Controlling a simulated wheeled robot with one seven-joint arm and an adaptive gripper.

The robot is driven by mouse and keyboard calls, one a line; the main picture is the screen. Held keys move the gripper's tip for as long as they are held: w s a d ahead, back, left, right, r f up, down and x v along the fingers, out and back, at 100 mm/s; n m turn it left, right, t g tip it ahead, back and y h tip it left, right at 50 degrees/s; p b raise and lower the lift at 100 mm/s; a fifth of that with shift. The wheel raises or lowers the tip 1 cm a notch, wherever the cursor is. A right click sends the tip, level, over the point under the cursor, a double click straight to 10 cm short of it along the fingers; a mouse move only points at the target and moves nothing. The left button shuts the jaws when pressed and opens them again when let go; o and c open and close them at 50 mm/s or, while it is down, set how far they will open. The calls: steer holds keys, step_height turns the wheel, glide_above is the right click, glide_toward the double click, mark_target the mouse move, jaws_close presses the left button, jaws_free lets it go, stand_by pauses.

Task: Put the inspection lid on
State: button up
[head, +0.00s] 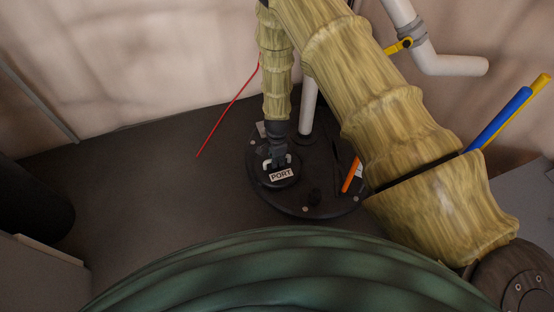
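The inspection lid is a small round black disc with a white "PORT" label (281,174) and a pale bracket handle (267,163) on top. It appears at the left part of a larger round black cover plate (322,204) with bolts around its rim. I cannot tell whether the lid is seated or held slightly above the plate. My dark gripper (279,160) points down at the middle of the lid's handle, overlapping it. The fingers look narrow from here, and their gap is hidden, so a grip on the handle cannot be confirmed.
Blue (500,118) and yellow (541,84) tubes and a white elbow pipe (450,65) are at right. A thin red rod (228,106) leans at left.

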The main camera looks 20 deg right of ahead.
steer(key=o, duration=0.4)
steer(key=shift+r, duration=6)
